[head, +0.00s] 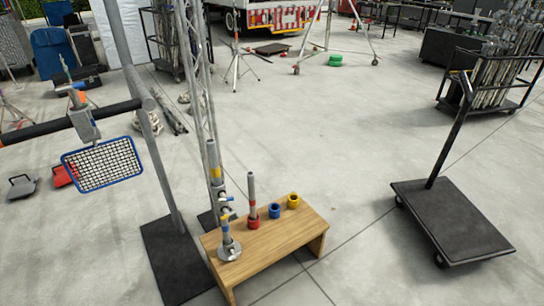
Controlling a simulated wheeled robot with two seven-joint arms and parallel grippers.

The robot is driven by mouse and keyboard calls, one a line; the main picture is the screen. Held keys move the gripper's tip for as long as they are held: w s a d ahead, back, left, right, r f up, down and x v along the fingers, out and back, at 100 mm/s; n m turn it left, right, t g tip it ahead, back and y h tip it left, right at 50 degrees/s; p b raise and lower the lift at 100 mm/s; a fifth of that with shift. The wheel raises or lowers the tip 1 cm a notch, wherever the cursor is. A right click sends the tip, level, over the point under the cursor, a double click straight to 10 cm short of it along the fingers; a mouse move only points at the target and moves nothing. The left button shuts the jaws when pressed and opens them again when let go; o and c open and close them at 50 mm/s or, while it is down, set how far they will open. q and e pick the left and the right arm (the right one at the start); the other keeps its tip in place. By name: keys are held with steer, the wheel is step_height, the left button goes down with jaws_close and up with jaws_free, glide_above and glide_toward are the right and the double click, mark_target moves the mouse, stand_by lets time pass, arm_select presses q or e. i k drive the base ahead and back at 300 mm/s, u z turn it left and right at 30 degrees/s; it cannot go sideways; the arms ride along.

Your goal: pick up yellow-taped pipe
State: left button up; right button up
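A grey pipe with a yellow tape band (215,173) stands nearly upright above the left end of a low wooden bench (287,239). Below the band are metal clamps with blue parts (226,215) and a round metal base (229,251) on the bench. I cannot tell exactly how the pipe is held there. A second grey pipe (252,190) stands upright in a red holder (253,223). A blue holder (274,211) and a yellow holder (293,201) on the bench have no pipe in them. Neither of my grippers is in view.
A tall lattice truss (192,80) and a grey pole on a dark base plate (173,262) stand left of the bench. A blue-framed grid (103,165) hangs from a black bar (55,125). A flat cart (452,218) stands right. Floor between bench and cart is clear.

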mark_target(210, 144)
steer(key=z, duration=0.35)
steer(key=i, duration=0.8)
steer(key=u, duration=0.55)
steer(key=i, duration=0.65)
steer(key=u, duration=0.55)
